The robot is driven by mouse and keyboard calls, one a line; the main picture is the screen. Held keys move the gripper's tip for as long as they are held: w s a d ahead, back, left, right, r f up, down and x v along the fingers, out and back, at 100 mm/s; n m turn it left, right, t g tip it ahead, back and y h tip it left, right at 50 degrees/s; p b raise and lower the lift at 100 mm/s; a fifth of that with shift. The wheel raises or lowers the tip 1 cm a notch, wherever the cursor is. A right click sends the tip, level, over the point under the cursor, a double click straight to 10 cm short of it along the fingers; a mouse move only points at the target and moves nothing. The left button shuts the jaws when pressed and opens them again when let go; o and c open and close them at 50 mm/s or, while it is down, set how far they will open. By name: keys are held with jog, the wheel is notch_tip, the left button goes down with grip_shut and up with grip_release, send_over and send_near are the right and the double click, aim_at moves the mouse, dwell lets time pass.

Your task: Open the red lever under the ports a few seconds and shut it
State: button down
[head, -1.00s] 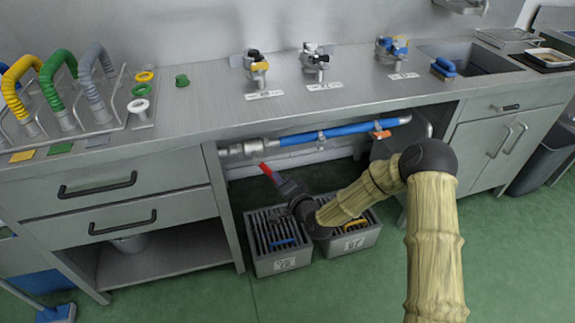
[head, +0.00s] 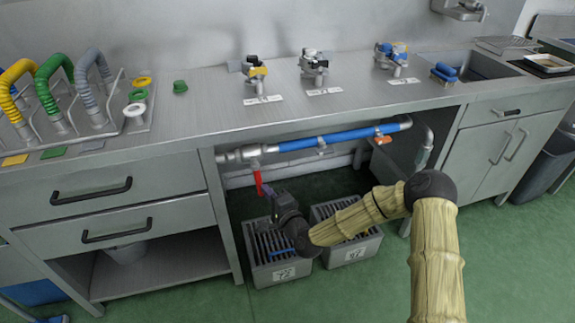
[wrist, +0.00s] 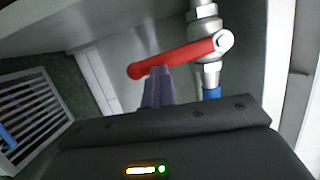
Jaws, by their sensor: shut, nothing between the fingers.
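The red lever (head: 258,183) hangs almost straight down from the valve (head: 252,158) on the pipe under the bench. In the wrist view the red lever (wrist: 180,57) lies crosswise to the pipe, with its pivot at the right and its free end at the left. My gripper (head: 271,191) is beside the lever's lower end, on its right in the head view. In the wrist view the shut fingers (wrist: 157,86) reach up to the lever near its free end. They hold nothing; I cannot tell whether they touch it. The ports (head: 314,65) stand on the bench above.
The blue-sleeved pipe (head: 350,137) runs rightward under the bench edge. Two grated grey bins (head: 283,273) (head: 352,254) stand on the floor below my arm. A drawer unit (head: 125,232) bounds the left, a cupboard (head: 500,155) the right.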

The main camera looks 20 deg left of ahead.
jog(key=shift+w+d, duration=0.1)
jog(key=shift+w, duration=0.1)
jog(key=w+d+p+v, duration=0.1)
jog(key=v, duration=1.2)
jog(key=shift+w+d+r+p, duration=0.3)
jog(key=shift+w+r+p, duration=0.05)
jog(key=shift+r+p, duration=0.05)
jog(key=shift+w+d, duration=0.1)
jog(key=shift+w, duration=0.05)
